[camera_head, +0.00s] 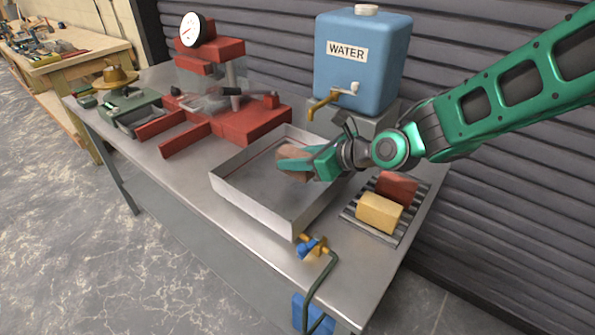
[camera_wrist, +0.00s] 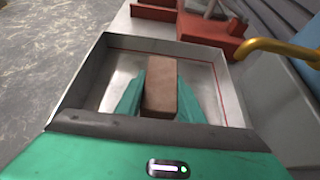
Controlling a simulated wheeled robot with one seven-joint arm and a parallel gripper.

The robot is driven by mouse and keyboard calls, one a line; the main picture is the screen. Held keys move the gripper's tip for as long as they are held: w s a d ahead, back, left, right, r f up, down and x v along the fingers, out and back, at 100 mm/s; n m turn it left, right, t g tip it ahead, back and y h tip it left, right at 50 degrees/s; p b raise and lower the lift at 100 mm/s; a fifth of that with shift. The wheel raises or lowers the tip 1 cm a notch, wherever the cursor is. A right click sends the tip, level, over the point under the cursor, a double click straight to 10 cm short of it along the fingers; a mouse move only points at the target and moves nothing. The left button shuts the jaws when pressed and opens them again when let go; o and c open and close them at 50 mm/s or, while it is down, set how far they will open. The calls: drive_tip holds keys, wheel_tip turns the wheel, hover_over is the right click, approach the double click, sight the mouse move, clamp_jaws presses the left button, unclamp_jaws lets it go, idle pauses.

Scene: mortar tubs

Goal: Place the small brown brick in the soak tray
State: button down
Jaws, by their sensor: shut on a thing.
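The small brown brick (camera_wrist: 161,88) is between the two green fingers of my gripper (camera_wrist: 160,92) in the wrist view. In the head view the brick (camera_head: 292,153) shows partly behind my gripper (camera_head: 297,160), which hides much of it. My gripper is shut on the brick. The soak tray (camera_head: 248,208) is a shallow square metal tray on the bench, and its rim shows in the wrist view (camera_wrist: 232,100). The brick is over the inside of the tray. I cannot tell whether it touches the tray floor.
A rack with a yellow brick (camera_head: 379,212) and a red brick (camera_head: 396,187) is right of the tray. The blue water tank (camera_head: 362,75) with its brass tap (camera_head: 325,103) stands behind. A red press (camera_head: 245,115) is at left. A brass valve with hose (camera_head: 312,247) sits in front.

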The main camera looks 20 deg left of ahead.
drive_tip(key=shift+w, duration=0.15)
wheel_tip(320, 180, down, 4)
drive_tip(key=shift+f, duration=0.1)
drive_tip(key=c, duration=1.2)
unclamp_jaws()
drive_tip(key=shift+d, duration=0.1)
drive_tip(key=shift+d+r, duration=0.2)
drive_tip(key=v, duration=1.1)
drive_tip(key=shift+d, duration=0.25)
